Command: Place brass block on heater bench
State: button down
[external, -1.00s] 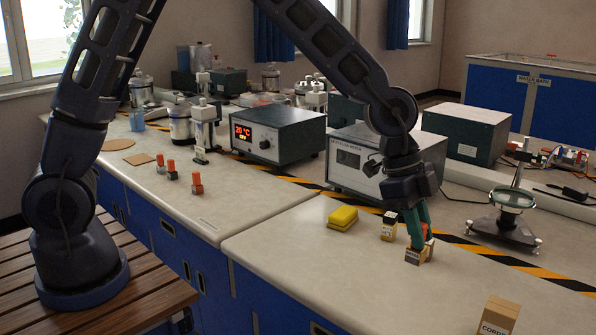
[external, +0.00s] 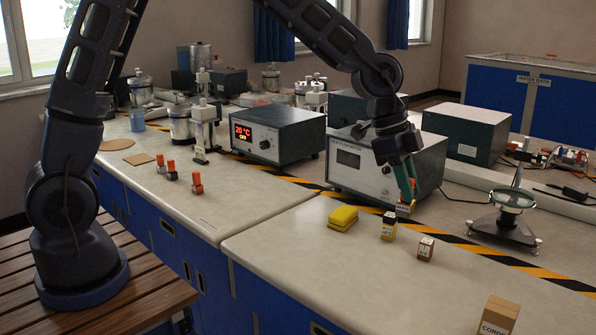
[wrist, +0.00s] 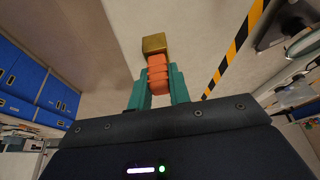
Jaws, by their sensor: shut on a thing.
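The brass block (wrist: 154,43) shows in the wrist view as a gold-brown cube on the end of an orange ribbed grip (wrist: 158,75). My gripper (wrist: 158,87), with green fingers, is shut on this orange grip. In the external view my gripper (external: 408,192) holds the block (external: 404,210) raised above the right bench, in front of the grey meter box. The left bench top (external: 225,195) carries a control box (external: 278,135) reading 20 °C OFF. I cannot tell which surface is the heater bench.
Three orange-topped pieces (external: 172,170) stand on the left bench. A yellow sponge-like block (external: 342,218), two small labelled boxes (external: 389,226) (external: 425,248) and a brown carton (external: 498,316) stand on the right bench. A lens stand (external: 503,228) is at right. The left bench's front middle is clear.

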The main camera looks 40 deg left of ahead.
jog(key=w+a+n+t, duration=0.1)
jog(key=w+a+n, duration=0.1)
jog(key=w+a, duration=0.6)
jog(key=w+a+n, duration=0.2)
jog(key=w+a, duration=0.2)
jog(key=a, duration=0.8)
jog(key=w+a+n+t+y, duration=0.1)
jog(key=w+a+n, duration=0.1)
jog(key=a, duration=0.9)
jog(key=w+a+n+t+y, duration=0.1)
jog(key=w+a+n, duration=0.1)
jog(key=a, duration=0.9)
jog(key=s+a+n+y, duration=0.1)
jog(key=s+a+n, duration=0.1)
jog(key=a, duration=1)
jog(key=s+a+n, duration=0.2)
jog(key=s+a, duration=0.1)
jog(key=a, duration=0.8)
jog(key=s+a+n+y, duration=0.1)
jog(key=s+a+n, duration=0.1)
jog(key=s+a, duration=0.5)
jog(key=s+a+n+y, duration=0.15)
jog(key=s+a, duration=0.25)
jog(key=a, duration=0.8)
jog(key=shift+n+t+h, duration=0.3)
jog(key=shift+n+h, duration=0.05)
jog(key=shift+h, duration=0.1)
jog(key=f, duration=2)
jog(key=shift+w+d, duration=0.1)
jog(key=shift+d, duration=0.1)
